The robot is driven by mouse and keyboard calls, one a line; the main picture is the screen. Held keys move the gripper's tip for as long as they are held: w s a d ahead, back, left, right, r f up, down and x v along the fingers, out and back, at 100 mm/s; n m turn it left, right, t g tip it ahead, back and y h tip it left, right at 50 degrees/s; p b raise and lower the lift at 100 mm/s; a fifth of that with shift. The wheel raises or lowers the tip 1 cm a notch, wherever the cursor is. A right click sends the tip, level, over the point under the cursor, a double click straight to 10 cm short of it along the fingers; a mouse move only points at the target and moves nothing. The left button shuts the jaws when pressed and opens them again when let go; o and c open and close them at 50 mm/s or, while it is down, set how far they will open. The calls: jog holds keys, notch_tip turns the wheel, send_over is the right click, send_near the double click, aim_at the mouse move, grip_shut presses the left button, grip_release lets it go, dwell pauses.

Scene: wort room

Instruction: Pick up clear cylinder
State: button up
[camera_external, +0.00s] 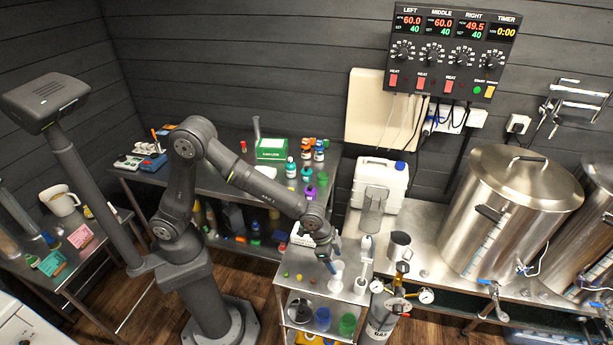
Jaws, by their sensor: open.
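My gripper (331,263) is above the small steel cart (299,264) at the centre, pointing down and to the right. It is open, and I see nothing between its fingers. Beside it on the cart stand a whitish cylinder on a foot (336,278) and a second pale, slim piece (361,285) further right. A clear, see-through vessel (373,212) stands behind the cart, in front of a white canister. A slim greyish cylinder (256,129) stands on the back table. I cannot tell for certain which of these is the clear cylinder.
A white canister (381,182) and a steel jug (399,246) stand close to the right of my arm. Gauges (408,296) on a gas bottle rise at the cart's right. Large steel kettles (508,212) fill the right. Several small bottles (307,172) crowd the back table.

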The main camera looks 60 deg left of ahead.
aim_at(337, 276)
jog(key=x, duration=0.5)
jog(key=shift+d+f, duration=0.3)
jog(key=c, duration=1.3)
jog(key=shift+r, duration=0.1)
